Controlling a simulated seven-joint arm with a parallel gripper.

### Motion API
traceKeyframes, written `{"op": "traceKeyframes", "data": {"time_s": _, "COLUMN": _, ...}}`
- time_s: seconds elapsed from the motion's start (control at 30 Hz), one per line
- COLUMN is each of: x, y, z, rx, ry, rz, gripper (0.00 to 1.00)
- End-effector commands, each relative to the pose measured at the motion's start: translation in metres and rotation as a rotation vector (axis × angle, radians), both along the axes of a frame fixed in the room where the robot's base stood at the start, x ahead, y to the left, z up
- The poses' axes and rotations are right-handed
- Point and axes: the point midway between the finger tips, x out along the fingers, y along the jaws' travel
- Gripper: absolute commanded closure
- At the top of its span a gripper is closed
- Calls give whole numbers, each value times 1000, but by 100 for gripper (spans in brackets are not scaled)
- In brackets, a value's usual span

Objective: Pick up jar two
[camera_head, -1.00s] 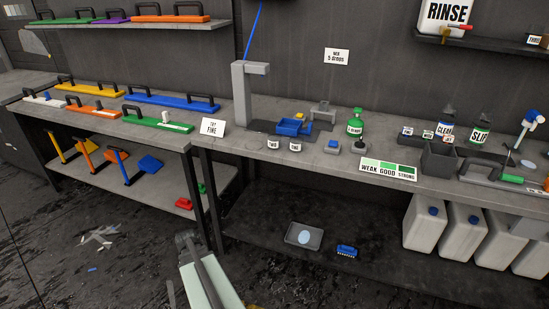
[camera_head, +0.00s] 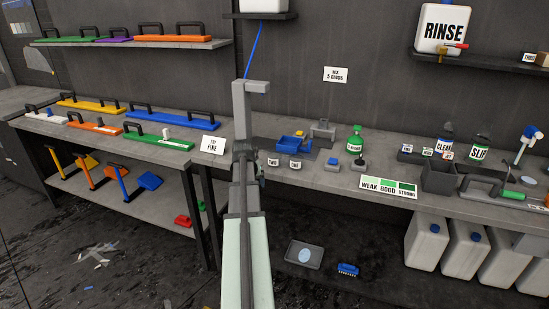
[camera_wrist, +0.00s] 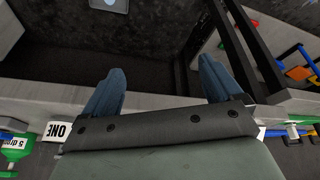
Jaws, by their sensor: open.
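Two small jars with white labels stand close together near the front of the bench, a left one (camera_head: 273,162) and a right one (camera_head: 295,163). Their labels are too small to read in the head view, so I cannot tell there which is jar two. In the wrist view one label reads ONE (camera_wrist: 58,130), upside down at the left. My gripper (camera_wrist: 158,85) is open, with nothing between its two bluish fingers. In the head view my arm reaches up to the bench front, just left of the left jar, and partly hides the gripper.
A grey stand (camera_head: 252,88) rises behind my arm. A TRY FINE sign (camera_head: 212,145) is to the left.

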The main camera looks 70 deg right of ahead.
Motion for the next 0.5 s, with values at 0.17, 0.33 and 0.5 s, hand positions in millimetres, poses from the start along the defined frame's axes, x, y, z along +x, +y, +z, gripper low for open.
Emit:
{"op": "traceKeyframes", "data": {"time_s": 0.17, "x": -22, "y": -47, "z": 71, "rx": -64, "ry": -24, "rz": -81, "gripper": 8}}
{"op": "traceKeyframes", "data": {"time_s": 0.33, "x": -30, "y": -73, "z": 126, "rx": -105, "ry": -39, "rz": -142, "gripper": 8}}
{"op": "traceKeyframes", "data": {"time_s": 0.5, "x": -25, "y": -101, "z": 174, "rx": -114, "ry": -44, "rz": -227, "gripper": 8}}
